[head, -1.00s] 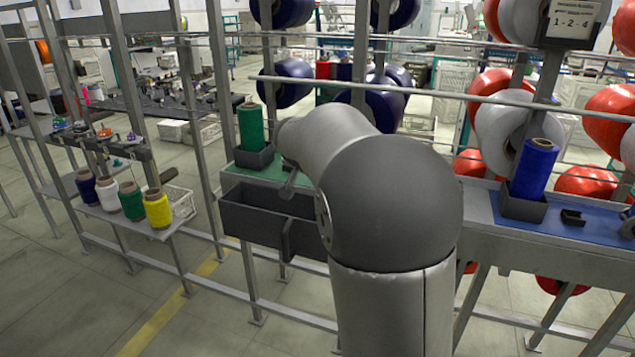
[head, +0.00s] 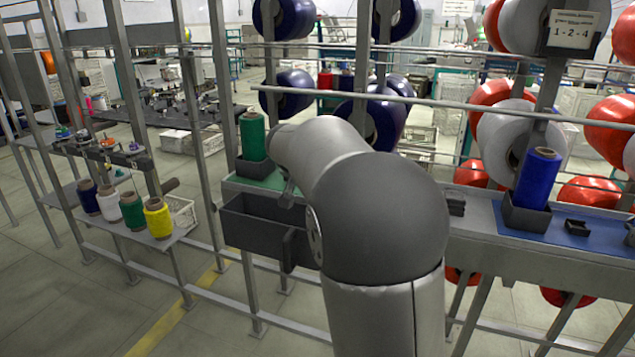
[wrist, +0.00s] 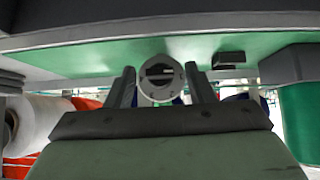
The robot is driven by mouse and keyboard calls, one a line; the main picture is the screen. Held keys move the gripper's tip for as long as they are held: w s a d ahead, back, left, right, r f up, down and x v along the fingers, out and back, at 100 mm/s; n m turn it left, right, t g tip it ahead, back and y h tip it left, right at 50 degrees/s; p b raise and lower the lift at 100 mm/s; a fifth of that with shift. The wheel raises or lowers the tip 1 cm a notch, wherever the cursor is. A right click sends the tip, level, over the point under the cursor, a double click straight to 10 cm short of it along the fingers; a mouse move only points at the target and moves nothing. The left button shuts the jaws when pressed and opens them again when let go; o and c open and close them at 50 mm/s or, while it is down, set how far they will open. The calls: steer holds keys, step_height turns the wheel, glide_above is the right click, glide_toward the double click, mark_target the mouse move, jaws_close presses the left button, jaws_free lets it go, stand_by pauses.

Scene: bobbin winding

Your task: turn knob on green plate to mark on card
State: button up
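The green plate (head: 272,181) lies on the rail shelf left of my arm in the head view; it also shows as a green band (wrist: 90,55) across the top of the wrist view. A round pale grey knob (wrist: 160,79) with a dark slot shows in the wrist view against the plate. My gripper (wrist: 161,83) is open, one finger on each side of the knob, with a visible gap on both sides. A card (head: 572,30) reading "1-2-4" hangs on a post at upper right.
A green bobbin (head: 252,137) stands in a dark holder on the plate. A dark open bin (head: 262,219) hangs in front. A blue bobbin (head: 537,179) stands on the blue plate (head: 590,232) at right. Horizontal rails and posts run behind my arm.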

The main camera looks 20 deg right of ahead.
steer(key=v, duration=1.7)
steer(key=shift+a, duration=0.2)
steer(key=shift+s+r, duration=0.1)
steer(key=shift+s, duration=0.05)
steer(key=s+a+f+n+g+y+p, duration=0.2)
steer(key=s+f, duration=0.3)
steer(key=s, duration=0.4)
steer(key=s+a+f+n+g+y+p, duration=0.1)
steer(key=s+a+f+n+p, duration=0.3)
steer(key=s, duration=0.5)
steer(key=s+a+f+n+g+y+p, duration=0.2)
steer(key=s+a+f+n+y+p, duration=0.1)
steer(key=s+f+p, duration=0.2)
steer(key=s+f, duration=0.2)
steer(key=s, duration=0.2)
steer(key=shift+f+n+g+y, duration=0.3)
steer(key=shift+y, duration=0.1)
steer(key=shift+w+a, duration=0.1)
step_height(320, 180, down, 13)
steer(key=d+b, duration=0.1)
steer(key=b, duration=1)
steer(key=shift+r+g, duration=0.25)
steer(key=shift+g, duration=0.05)
